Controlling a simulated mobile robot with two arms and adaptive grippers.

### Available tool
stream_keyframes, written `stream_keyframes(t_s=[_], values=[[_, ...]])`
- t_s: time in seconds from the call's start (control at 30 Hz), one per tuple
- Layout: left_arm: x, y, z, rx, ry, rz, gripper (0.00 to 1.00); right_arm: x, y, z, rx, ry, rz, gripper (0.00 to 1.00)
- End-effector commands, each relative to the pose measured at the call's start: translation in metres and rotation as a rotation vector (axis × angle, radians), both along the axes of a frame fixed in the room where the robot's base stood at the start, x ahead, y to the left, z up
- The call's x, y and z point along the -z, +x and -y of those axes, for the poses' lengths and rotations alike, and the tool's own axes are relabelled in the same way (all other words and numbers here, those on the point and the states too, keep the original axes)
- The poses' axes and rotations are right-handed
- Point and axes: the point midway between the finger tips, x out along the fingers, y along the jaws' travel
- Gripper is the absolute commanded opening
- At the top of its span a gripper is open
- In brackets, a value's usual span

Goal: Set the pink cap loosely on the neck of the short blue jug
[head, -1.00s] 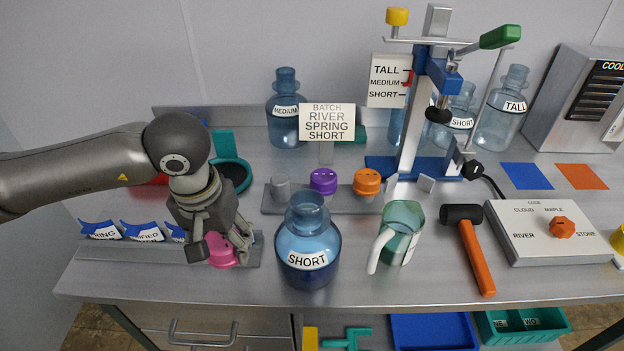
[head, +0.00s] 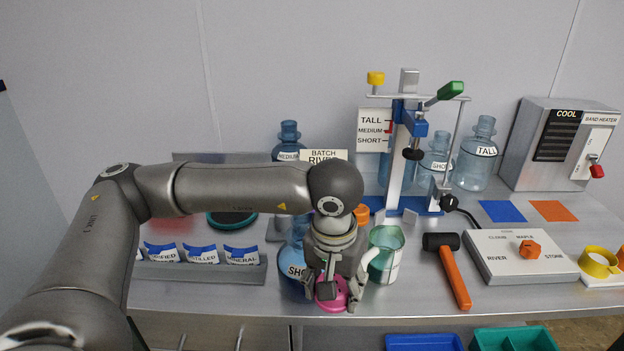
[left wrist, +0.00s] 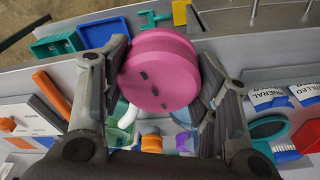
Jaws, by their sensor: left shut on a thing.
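The pink cap (head: 331,295) is held between the fingers of my left gripper (head: 334,288), which is shut on it. In the left wrist view the cap (left wrist: 158,72) fills the space between the fingers, with small dark marks on its face. The short blue jug (head: 293,262) stands on the bench, partly hidden behind my left arm and gripper; part of its label shows. Its neck is hidden by the arm in the head view. The cap appears at the jug's front right, low in the picture; its height over the bench is unclear. My right gripper is not in view.
A green jug with a white handle (head: 385,250) stands close right of my gripper. A hammer (head: 452,270) and a dial box (head: 520,255) lie further right. A blue press (head: 400,170) stands behind. A label rack (head: 200,272) is at left.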

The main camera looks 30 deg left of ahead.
Motion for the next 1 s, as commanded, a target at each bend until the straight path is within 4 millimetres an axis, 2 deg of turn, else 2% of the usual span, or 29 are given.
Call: stream_keyframes(t_s=[0.03, 0.2, 0.33, 0.5, 0.7, 0.83, 1.0], values=[[-0.019, 0.012, -0.009, -0.104, 0.0, 0.008, 0.46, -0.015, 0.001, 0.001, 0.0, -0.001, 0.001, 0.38], [-0.063, 0.05, -0.047, -0.556, 0.001, 0.027, 0.46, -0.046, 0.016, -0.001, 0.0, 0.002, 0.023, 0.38], [-0.091, 0.07, -0.076, -0.872, 0.0, 0.039, 0.46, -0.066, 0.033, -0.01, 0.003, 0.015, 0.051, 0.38], [-0.115, 0.084, -0.105, -1.182, 0.002, 0.049, 0.46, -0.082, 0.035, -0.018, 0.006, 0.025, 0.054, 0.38], [-0.125, 0.089, -0.12, -1.349, 0.006, 0.053, 0.46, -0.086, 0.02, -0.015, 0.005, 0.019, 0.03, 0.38], [-0.124, 0.089, -0.121, -1.361, 0.006, 0.054, 0.46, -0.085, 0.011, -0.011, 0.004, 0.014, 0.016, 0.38], [-0.124, 0.089, -0.121, -1.358, 0.006, 0.054, 0.46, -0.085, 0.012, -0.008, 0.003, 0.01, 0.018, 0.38]])
